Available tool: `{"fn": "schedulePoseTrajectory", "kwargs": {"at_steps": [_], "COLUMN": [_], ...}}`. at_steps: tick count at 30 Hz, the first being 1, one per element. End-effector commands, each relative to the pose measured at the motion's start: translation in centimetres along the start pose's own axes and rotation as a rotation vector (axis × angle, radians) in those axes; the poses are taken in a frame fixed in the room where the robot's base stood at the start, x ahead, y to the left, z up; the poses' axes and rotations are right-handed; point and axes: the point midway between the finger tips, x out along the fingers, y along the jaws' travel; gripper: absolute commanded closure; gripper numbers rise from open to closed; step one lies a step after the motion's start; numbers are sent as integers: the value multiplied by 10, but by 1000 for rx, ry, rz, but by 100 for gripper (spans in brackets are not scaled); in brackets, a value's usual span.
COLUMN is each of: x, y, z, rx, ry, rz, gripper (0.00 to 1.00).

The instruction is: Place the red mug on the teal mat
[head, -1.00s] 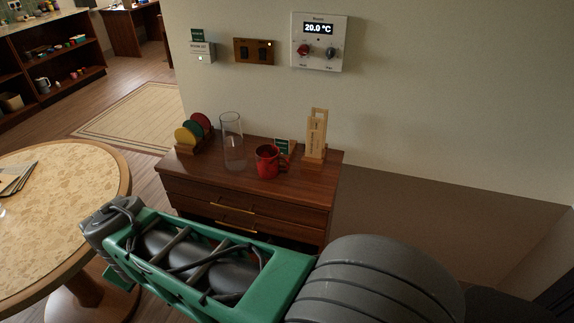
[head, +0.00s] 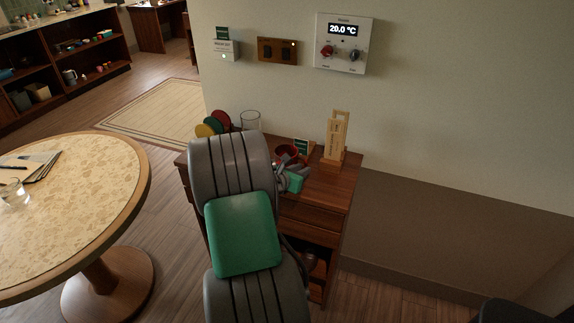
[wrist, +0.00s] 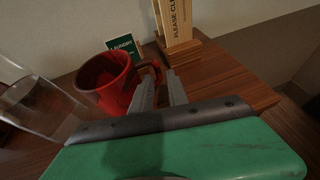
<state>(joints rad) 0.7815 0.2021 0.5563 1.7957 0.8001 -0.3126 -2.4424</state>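The red mug (head: 287,151) stands on the wooden cabinet, partly hidden behind my gripper in the head view. In the wrist view the red mug (wrist: 104,84) is upright, with its handle toward the right. My gripper (wrist: 159,82) has its two fingers apart, with a gap between them. The fingertips are close to the mug's handle; I cannot tell whether they touch it. In the head view my gripper (head: 284,167) is small and mostly covers the mug's lower part. I see no teal mat in these frames.
A clear glass vase (wrist: 34,101) stands left of the mug. A wooden sign holder (head: 335,143) and a small green sign (wrist: 124,46) stand behind. Coloured discs (head: 212,124) are at the cabinet's left. A round table (head: 95,190) with a glass stands left.

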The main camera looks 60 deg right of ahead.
Motion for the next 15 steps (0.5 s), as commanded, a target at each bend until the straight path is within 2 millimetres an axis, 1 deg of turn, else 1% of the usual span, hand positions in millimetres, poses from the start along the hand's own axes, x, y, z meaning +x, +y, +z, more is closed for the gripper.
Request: {"fn": "schedulePoseTrajectory", "kwargs": {"at_steps": [1, 4, 11, 15], "x": [10, 21, 23, 23], "y": [-1, -1, 1, 1], "z": [0, 0, 0, 0], "rx": [1, 1, 2, 2], "ry": [1, 1, 1, 1], "rz": [-3, -1, 2, 2], "gripper": [80, 80, 80, 92]}}
